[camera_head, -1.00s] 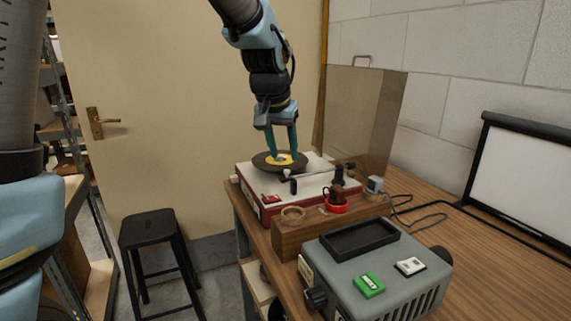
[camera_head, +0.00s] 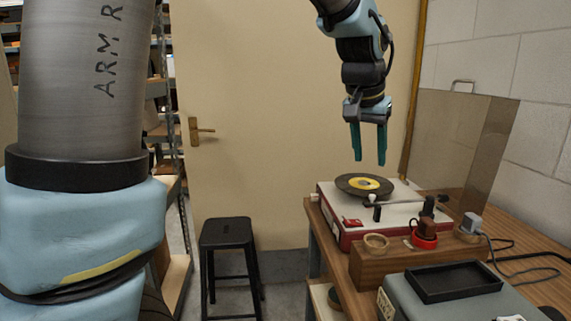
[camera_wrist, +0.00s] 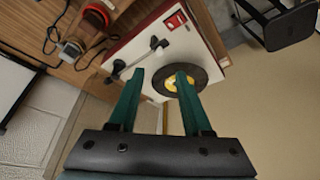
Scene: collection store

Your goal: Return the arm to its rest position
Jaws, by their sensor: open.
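My gripper (camera_head: 369,160) hangs from my arm with its teal fingers pointing down, apart and empty. It is in the air above the turntable (camera_head: 345,236), clear of the record. A dark record with a yellow label (camera_head: 351,188) lies on the turntable. In the wrist view, the open fingers (camera_wrist: 160,74) reach toward the turntable (camera_wrist: 135,45), and one finger covers part of the record (camera_wrist: 205,72).
A wooden block (camera_head: 372,269) with small items, a grey box (camera_head: 440,308) and a clear upright cover (camera_head: 455,140) stand on the wooden table. A black stool (camera_head: 227,235) stands left before the door (camera_head: 290,120). A wall (camera_head: 470,60) is at right.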

